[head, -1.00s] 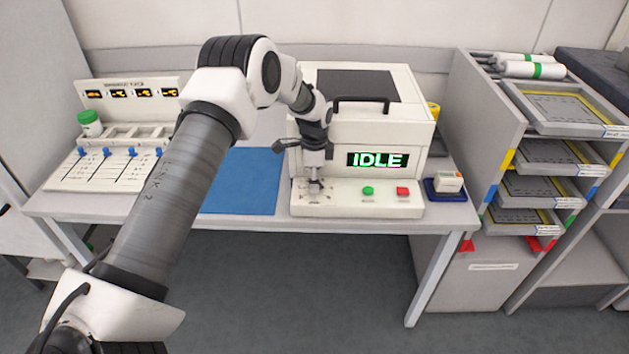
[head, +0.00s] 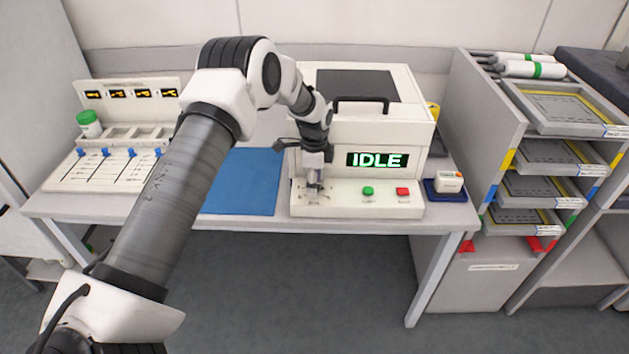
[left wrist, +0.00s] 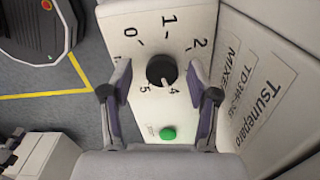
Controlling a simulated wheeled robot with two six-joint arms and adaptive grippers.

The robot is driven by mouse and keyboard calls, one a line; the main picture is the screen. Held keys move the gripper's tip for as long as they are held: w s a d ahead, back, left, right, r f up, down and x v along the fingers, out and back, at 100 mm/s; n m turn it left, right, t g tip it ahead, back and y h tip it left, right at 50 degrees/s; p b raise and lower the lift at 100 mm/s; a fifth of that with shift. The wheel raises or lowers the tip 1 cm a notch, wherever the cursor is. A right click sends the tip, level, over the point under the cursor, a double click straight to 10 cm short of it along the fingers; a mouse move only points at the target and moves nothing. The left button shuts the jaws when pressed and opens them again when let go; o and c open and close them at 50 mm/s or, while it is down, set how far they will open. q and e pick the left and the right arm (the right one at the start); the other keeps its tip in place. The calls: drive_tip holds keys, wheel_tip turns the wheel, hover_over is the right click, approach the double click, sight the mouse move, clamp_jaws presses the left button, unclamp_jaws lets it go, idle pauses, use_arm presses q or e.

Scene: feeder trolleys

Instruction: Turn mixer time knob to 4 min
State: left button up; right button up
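The mixer (head: 380,135) is a white machine on the table with a green IDLE display. Its time knob (left wrist: 160,70) is round and black, with a white pointer mark turned toward the printed 4. The left wrist view shows the numbers 0, 1, 2, 4 and 5 around it; the 3 is not visible. My left gripper (left wrist: 160,74) is open, with one finger on each side of the knob and a gap to both. In the head view my left gripper (head: 314,186) points down over the left of the mixer's front panel and hides the knob. My right gripper is out of view.
A green button (head: 368,191) and a red button (head: 403,192) sit right of the gripper on the panel. A blue mat (head: 241,185) lies left of the mixer. A small white device (head: 449,182) stands to the right, beside a rack of trays (head: 541,155).

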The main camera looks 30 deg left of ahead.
use_arm(q)
drive_tip(key=shift+r, duration=0.15)
wheel_tip(320, 180, up, 12)
idle(0.3)
idle(0.4)
